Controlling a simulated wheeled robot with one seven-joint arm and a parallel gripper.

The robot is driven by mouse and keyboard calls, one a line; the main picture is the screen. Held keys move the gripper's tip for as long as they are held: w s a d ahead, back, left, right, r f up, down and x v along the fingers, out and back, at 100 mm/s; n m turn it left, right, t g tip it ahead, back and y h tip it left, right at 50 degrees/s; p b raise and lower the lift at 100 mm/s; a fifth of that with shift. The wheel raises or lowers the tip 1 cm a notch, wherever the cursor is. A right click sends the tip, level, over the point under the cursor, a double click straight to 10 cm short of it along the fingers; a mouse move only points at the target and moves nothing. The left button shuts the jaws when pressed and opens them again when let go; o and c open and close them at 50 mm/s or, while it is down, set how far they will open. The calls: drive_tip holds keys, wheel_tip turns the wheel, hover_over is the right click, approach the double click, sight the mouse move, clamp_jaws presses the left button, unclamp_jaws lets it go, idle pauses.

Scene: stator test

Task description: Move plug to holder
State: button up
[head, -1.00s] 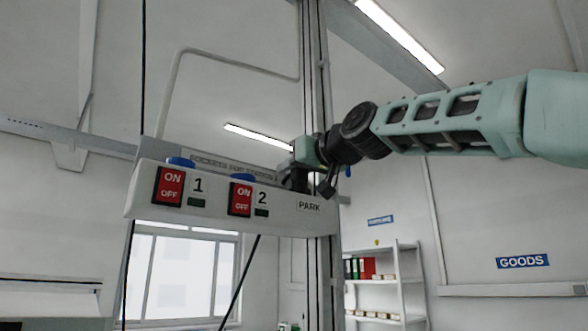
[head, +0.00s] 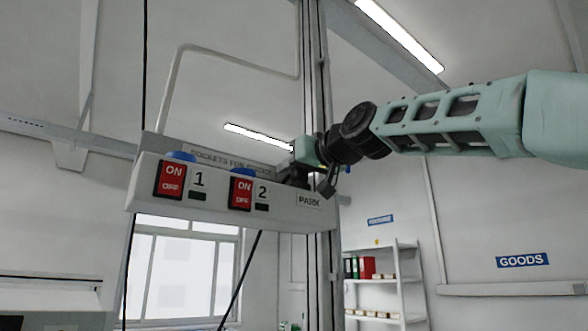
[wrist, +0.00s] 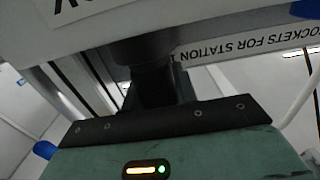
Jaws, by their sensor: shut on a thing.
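My gripper (head: 297,174) is at the right end of a pale socket panel (head: 225,215), just above its PARK label (head: 309,200). In the wrist view my gripper (wrist: 152,88) is shut on a dark, rounded thing, which I take to be the plug (wrist: 145,48). The plug's far end meets or lies behind the panel's pale edge, so I cannot tell whether it is seated in the PARK holder. In the head view the plug is hidden by the gripper and its shadowed fingers.
The panel carries two red ON/OFF switches, number 1 (head: 171,180) and number 2 (head: 241,194), with blue sockets above. A vertical post (head: 318,95) stands behind the gripper. Black cables hang at the left and below. A shelf (head: 385,285) stands at the back right.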

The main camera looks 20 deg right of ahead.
drive_tip(key=shift+f, duration=0.15)
drive_tip(key=o, duration=1)
drive_tip(key=shift+o, duration=0.2)
drive_tip(key=shift+s, duration=0.1)
drive_tip(key=b+v, duration=0.9)
drive_tip(key=v, duration=0.8)
drive_tip(key=shift+s, duration=0.1)
